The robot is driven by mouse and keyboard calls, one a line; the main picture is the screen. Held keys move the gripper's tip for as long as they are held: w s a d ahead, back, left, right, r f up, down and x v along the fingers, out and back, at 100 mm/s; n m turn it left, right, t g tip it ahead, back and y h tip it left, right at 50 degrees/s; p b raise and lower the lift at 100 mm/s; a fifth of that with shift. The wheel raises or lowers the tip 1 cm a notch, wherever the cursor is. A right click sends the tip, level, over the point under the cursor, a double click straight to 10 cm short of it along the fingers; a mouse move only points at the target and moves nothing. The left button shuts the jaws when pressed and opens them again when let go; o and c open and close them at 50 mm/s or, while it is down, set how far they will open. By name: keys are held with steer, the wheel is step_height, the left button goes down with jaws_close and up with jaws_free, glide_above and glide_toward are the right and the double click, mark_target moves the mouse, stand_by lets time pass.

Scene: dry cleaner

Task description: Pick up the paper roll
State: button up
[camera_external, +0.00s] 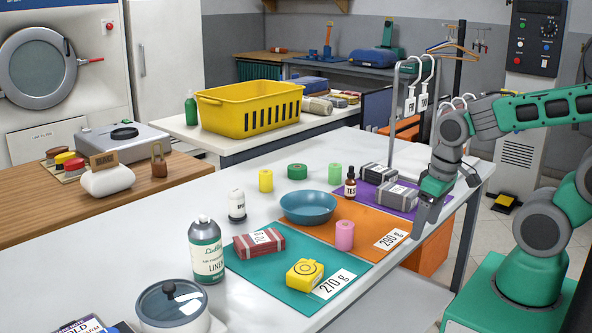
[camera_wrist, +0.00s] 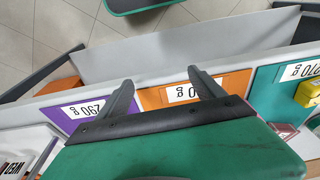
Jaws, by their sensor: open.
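Several small rolls stand on the white table: a pink roll (camera_external: 344,235) on the orange mat, and a yellow roll (camera_external: 265,181), a wide green roll (camera_external: 297,171) and a light green roll (camera_external: 334,173) behind the blue bowl. I cannot tell which is the paper roll. My gripper (camera_external: 426,214) points down over the right end of the table, right of the pink roll and apart from it. In the wrist view my gripper (camera_wrist: 162,92) has its two fingers spread, with nothing between them. No roll shows clearly in that view.
The blue bowl (camera_external: 308,207), a brown dropper bottle (camera_external: 350,188) and wrapped bundles (camera_external: 397,195) stand near the rolls. A hanger rack (camera_external: 391,110) rises at the far right.

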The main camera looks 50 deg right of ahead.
steer(key=shift+c, duration=0.6)
steer(key=shift+c, duration=1.1)
